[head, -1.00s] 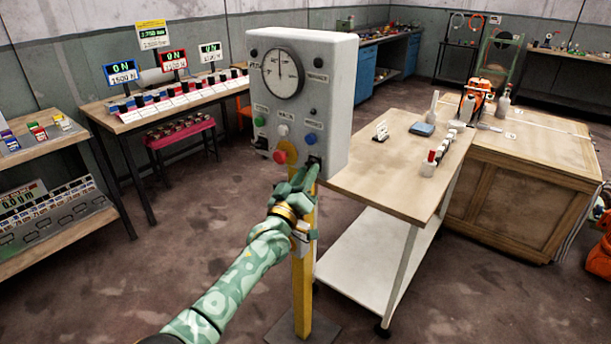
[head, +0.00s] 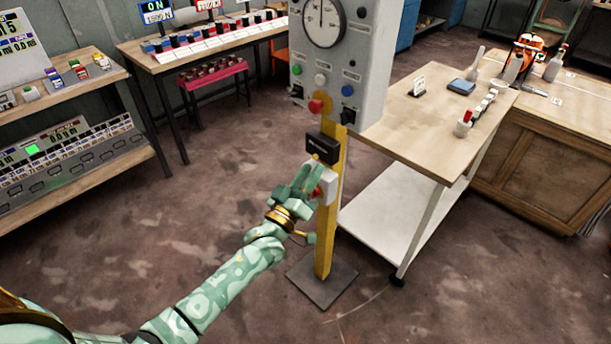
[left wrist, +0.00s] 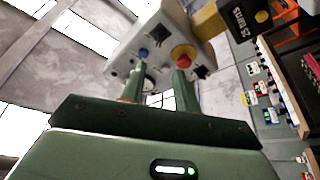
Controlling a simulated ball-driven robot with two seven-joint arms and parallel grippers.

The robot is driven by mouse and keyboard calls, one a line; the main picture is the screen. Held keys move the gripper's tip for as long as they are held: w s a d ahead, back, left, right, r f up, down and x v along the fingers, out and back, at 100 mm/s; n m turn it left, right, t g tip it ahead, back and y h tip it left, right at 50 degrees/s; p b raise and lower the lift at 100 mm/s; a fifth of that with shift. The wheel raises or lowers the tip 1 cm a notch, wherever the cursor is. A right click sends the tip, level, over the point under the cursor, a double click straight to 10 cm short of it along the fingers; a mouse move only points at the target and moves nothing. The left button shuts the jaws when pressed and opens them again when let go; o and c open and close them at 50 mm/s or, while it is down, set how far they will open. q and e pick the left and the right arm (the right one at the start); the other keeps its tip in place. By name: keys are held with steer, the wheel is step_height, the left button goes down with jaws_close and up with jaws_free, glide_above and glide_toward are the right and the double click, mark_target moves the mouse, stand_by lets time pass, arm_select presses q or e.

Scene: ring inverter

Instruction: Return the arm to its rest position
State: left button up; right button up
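My left arm, pale green with a gold band, reaches in from the lower left in the head view. Its gripper (head: 305,178) is in front of the yellow post (head: 327,235), below the grey control box (head: 362,62) and apart from its buttons. In the left wrist view the two fingers (left wrist: 158,82) stand apart with nothing held between them. The control box (left wrist: 135,50) shows beyond them, with a red knob (left wrist: 183,56) and a blue button. The gripper partly covers a small white box (head: 329,187) on the post. My right gripper is not in view.
The post stands on a dark base plate (head: 321,279), with a black box (head: 323,148) mounted on it. A wooden-topped cart (head: 415,140) is close to its right. Shelves (head: 90,165) stand at the left. The floor left of the post is clear.

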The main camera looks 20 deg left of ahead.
arm_select(q)
steer(key=shift+s+a+f, duration=0.1)
steer(key=shift+s+f, duration=0.15)
steer(key=shift+s, duration=0.45)
steer(key=s+a+f+m+g, duration=0.1)
steer(key=s+f+m+g, duration=0.15)
steer(key=f, duration=0.75)
steer(key=s+f+m+g, duration=0.1)
steer(key=f+m+g, duration=0.25)
steer(key=f, duration=0.55)
steer(key=s+a+f+m+g+y, duration=0.15)
steer(key=s+f+g, duration=0.55)
steer(key=s+f, duration=0.95)
steer(key=s+f+g, duration=0.2)
steer(key=s+f, duration=0.2)
steer(key=s, duration=0.7)
steer(key=s+f+m+g+y, duration=0.1)
steer(key=s+f+g, duration=0.2)
steer(key=s, duration=0.8)
steer(key=s+f+g, duration=0.3)
steer(key=s+f, duration=0.2)
steer(key=s, duration=0.7)
steer(key=shift+a+f, duration=0.2)
steer(key=shift+a, duration=0.05)
